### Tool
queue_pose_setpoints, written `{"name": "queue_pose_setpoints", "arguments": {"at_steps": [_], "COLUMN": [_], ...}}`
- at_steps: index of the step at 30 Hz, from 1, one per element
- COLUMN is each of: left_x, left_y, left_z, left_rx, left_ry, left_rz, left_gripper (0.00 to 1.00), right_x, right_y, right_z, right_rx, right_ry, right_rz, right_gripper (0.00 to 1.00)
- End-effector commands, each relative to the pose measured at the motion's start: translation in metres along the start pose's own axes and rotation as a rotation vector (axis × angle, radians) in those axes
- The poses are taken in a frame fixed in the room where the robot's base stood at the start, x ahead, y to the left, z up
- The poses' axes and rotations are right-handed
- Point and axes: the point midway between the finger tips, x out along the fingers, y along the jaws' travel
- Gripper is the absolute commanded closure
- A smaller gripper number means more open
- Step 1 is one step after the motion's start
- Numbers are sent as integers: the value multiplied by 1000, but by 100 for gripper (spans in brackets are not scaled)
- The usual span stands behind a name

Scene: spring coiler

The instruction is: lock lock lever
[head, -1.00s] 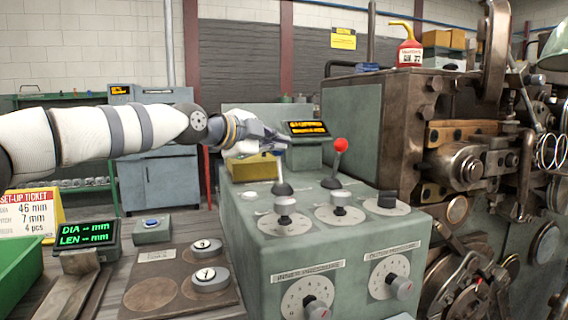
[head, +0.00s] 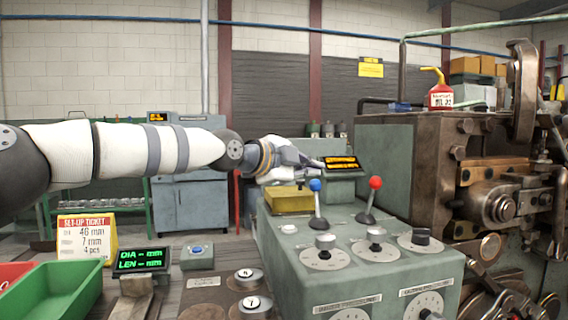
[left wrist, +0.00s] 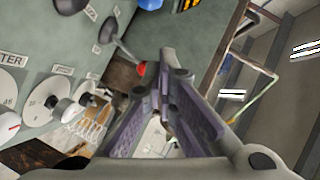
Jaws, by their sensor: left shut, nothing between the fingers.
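Two levers stand on top of the green control console (head: 285,240), one with a blue knob (head: 316,185) and one with a red knob (head: 376,183). I cannot tell which is the lock lever. Both are near upright in the head view. My left gripper (head: 318,168) is shut and empty, just above and behind the blue knob. In the left wrist view its closed fingertips (left wrist: 166,72) appear close to the red knob (left wrist: 139,68), with no clear contact. A blue knob (left wrist: 150,4) shows at that view's top edge. My right gripper is out of view.
Selector knobs (head: 325,243) sit in front of the levers. A lit display (head: 341,163) and a yellow box (head: 290,200) stand behind them. The coiler machine (head: 500,200) rises at the right. A green bin (head: 60,290) is at front left.

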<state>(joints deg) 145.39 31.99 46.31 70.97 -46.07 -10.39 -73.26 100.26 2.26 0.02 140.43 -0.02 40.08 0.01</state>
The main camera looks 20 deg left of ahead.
Motion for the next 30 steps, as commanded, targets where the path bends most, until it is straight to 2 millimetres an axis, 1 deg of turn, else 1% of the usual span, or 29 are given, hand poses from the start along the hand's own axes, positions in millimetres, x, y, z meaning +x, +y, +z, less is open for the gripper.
{"name": "queue_pose_setpoints", "arguments": {"at_steps": [1, 6, 9, 12, 18, 30], "left_x": [-18, -55, -69, -78, -80, -79], "left_y": [-8, -6, -5, -4, 1, 0], "left_z": [-3, -1, 0, 1, 3, 3], "left_rx": [4, 2, 0, -1, -4, -3], "left_ry": [2, 0, 0, -1, -3, -3], "left_rz": [-10, -5, -3, -1, 6, 5], "left_gripper": [100, 100, 100, 100, 100, 100], "right_x": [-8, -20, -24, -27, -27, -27], "right_y": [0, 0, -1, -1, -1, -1], "right_z": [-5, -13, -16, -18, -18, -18], "right_rx": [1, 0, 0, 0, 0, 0], "right_ry": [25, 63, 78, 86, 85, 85], "right_rz": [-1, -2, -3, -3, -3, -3], "right_gripper": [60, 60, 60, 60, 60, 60]}}
